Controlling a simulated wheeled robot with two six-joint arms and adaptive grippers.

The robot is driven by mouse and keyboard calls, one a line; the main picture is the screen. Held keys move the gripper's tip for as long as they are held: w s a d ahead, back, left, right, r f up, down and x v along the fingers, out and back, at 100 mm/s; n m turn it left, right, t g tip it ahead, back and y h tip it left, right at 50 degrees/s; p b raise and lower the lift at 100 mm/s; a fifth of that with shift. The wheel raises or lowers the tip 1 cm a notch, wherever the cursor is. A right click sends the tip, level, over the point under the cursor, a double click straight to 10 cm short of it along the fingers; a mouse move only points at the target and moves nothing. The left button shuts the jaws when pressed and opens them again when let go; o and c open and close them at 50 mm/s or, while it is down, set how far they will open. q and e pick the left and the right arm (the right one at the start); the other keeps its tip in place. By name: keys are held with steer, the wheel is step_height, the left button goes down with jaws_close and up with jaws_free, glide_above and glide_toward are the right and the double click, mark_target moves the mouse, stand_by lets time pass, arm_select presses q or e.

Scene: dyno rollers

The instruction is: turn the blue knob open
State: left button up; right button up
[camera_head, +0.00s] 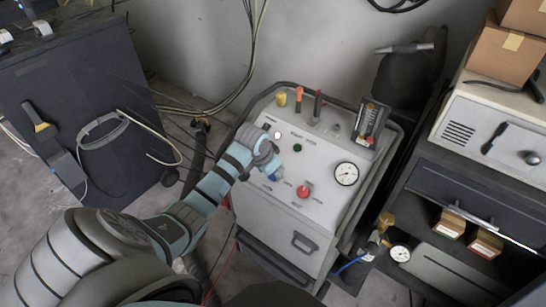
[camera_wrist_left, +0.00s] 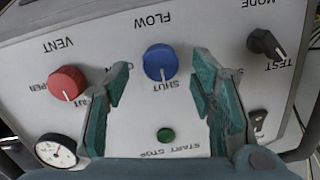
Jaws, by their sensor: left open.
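The blue knob (camera_wrist_left: 160,63) sits on the pale control panel (camera_wrist_left: 200,22) under the upside-down word FLOW. Its white pointer line is toward the word SHUT. In the head view the blue knob (camera_head: 278,175) is small and partly hidden by my left gripper (camera_head: 271,167). In the left wrist view my left gripper (camera_wrist_left: 162,78) is open, with one teal finger to each side of the knob. A gap shows between each finger and the knob; how far the tips stand from the panel I cannot tell. My right gripper is not in view.
A red VENT knob (camera_wrist_left: 67,83), a black MODE knob (camera_wrist_left: 265,43) and a green button (camera_wrist_left: 166,135) are close by. A pressure gauge (camera_head: 346,173) is at the panel's right. A dark cabinet (camera_head: 80,95) stands left, and a bench with boxes (camera_head: 503,55) stands right.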

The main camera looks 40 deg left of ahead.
arm_select(q)
steer(key=shift+x, duration=1.05)
steer(key=c, duration=1.2)
steer(key=shift+s, duration=0.1)
